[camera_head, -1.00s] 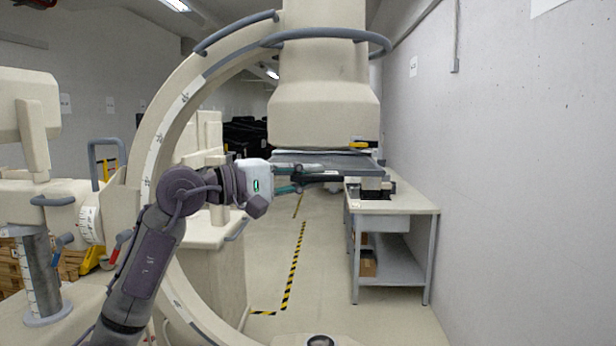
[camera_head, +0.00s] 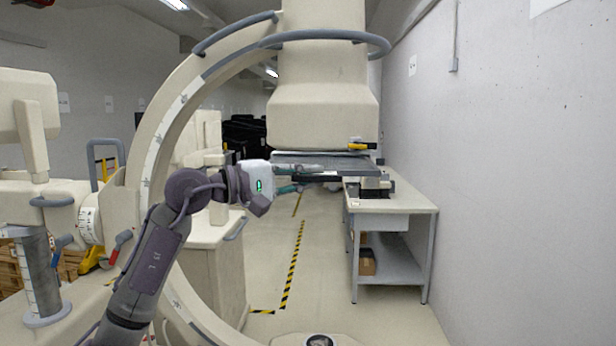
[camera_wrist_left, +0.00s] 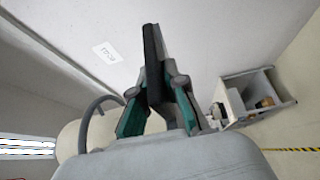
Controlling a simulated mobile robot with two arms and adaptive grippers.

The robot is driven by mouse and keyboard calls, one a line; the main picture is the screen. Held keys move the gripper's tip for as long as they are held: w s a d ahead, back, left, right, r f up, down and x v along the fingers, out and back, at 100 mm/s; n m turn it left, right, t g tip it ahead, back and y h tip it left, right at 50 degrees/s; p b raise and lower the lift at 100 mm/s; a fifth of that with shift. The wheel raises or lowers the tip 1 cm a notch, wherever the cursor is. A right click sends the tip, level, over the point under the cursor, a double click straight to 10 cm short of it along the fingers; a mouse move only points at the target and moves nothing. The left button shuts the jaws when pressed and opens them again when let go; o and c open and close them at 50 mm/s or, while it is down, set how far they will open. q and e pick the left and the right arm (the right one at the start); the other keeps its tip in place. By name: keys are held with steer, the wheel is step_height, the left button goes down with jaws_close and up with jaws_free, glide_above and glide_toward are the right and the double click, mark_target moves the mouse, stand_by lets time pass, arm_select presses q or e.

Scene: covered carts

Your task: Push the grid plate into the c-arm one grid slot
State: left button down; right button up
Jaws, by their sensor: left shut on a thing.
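The c-arm (camera_head: 158,150) is a large cream arc around the left and middle of the head view. Its blocky head (camera_head: 322,112) hangs at the centre. The grid plate (camera_head: 340,163) shows as a flat grey plate just below that head. My left gripper (camera_head: 292,181) reaches in from the left, below the plate's near left part. It is shut on a dark bar-like edge of the plate. The left wrist view shows this dark edge (camera_wrist_left: 152,50) between the green fingers. The slot and how deep the plate sits in it cannot be made out. My right gripper is not in view.
A grey-topped table (camera_head: 405,204) with a lower shelf stands at the right, with a dark device (camera_head: 375,187) on it. A yellow handle (camera_head: 360,147) sticks out at the head's lower right. The floor with striped tape (camera_head: 293,265) is clear between cart and table.

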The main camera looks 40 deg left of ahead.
mark_target(313, 159)
arm_select(q)
steer(key=shift+w+a+r+p, duration=0.1)
steer(key=shift+w+a+p, duration=0.5)
steer(key=shift+w, duration=0.4)
steer(key=shift+w+a+p, duration=0.45)
steer(key=shift+w+a, duration=0.2)
steer(key=shift+w, duration=0.35)
steer(key=shift+w+a+r+p, duration=0.1)
steer(key=shift+w+a+p, duration=0.5)
steer(key=shift+w, duration=0.4)
steer(key=shift+w+a+p, duration=0.6)
steer(key=shift+w+p, duration=0.05)
steer(key=shift+w, duration=0.35)
steer(key=shift+w+a+p, duration=0.6)
steer(key=shift+w+a, duration=0.05)
steer(key=shift+w, duration=0.4)
steer(key=shift+w+a+p, duration=0.6)
steer(key=shift+w+p, duration=0.05)
steer(key=shift+w, duration=0.35)
steer(key=shift+w+a+f+p, duration=0.15)
steer(key=shift+w+a, duration=0.25)
steer(key=shift+w, duration=0.2)
steer(key=shift+w+a+r+p, duration=0.15)
steer(key=shift+w+a, duration=0.2)
steer(key=shift+w, duration=0.25)
steer(key=shift+w+a+f, duration=0.1)
steer(key=shift+w+a, duration=0.1)
steer(key=shift+w, duration=0.1)
steer(key=shift+w+a, duration=0.2)
steer(key=shift+w, duration=0.05)
